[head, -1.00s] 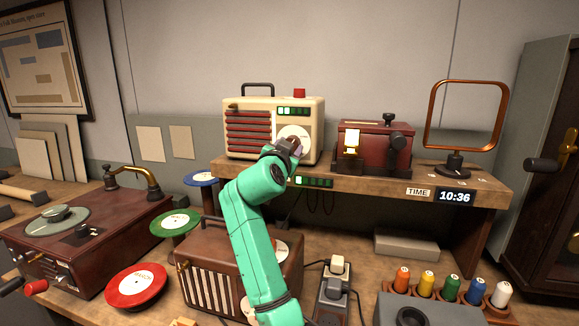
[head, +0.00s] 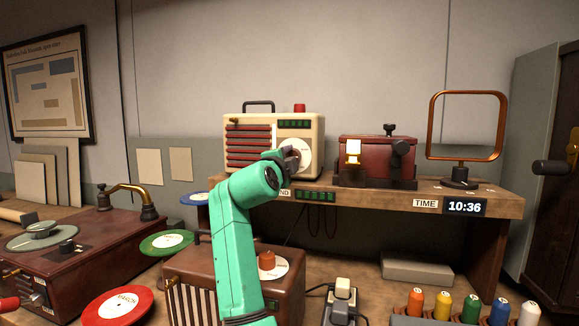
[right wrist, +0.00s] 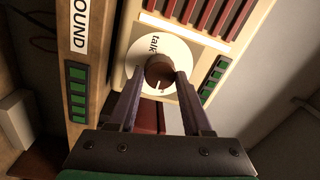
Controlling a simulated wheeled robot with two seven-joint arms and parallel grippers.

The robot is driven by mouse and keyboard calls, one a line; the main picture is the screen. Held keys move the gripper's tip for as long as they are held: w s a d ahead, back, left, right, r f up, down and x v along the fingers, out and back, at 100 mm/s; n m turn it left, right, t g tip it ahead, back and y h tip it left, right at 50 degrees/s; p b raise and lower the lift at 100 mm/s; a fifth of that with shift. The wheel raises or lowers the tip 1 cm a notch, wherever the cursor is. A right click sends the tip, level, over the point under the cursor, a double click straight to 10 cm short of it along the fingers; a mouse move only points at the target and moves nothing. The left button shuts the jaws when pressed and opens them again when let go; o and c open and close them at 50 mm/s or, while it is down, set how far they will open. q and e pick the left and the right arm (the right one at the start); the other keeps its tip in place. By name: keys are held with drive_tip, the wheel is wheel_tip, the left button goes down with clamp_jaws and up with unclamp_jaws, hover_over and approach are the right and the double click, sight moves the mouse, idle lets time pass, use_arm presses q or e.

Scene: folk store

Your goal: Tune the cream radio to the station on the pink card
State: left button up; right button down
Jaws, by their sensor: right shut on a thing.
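The cream radio (head: 233,163) stands upright on the raised shelf, with red slats, a red top button and a white dial (head: 304,151). My right gripper (head: 286,156) is at the dial. In the right wrist view its fingers stand on both sides of the brown knob (right wrist: 159,71), shut on it. The knob's white mark points toward the bottom of that view; the word "talk" shows on the dial (right wrist: 140,61). The radio's bar meter (head: 295,123) is dark green, with no bar clearly lit. I cannot make out a pink card. My left gripper is not in view.
The shelf edge carries a second green meter (head: 316,196) and a clock (head: 464,207).

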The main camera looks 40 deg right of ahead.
drive_tip(key=shift+w+f+m+g+b, duration=0.1)
drive_tip(key=shift+m+g+b, duration=0.2)
drive_tip(key=shift+m, duration=2.85)
drive_tip(key=shift+f+m+g+b, duration=0.1)
drive_tip(key=shift+m+g+b, duration=0.2)
drive_tip(key=shift+m, duration=2.85)
drive_tip(key=shift+c, duration=1.7)
unclamp_jaws()
drive_tip(key=shift+r, duration=0.1)
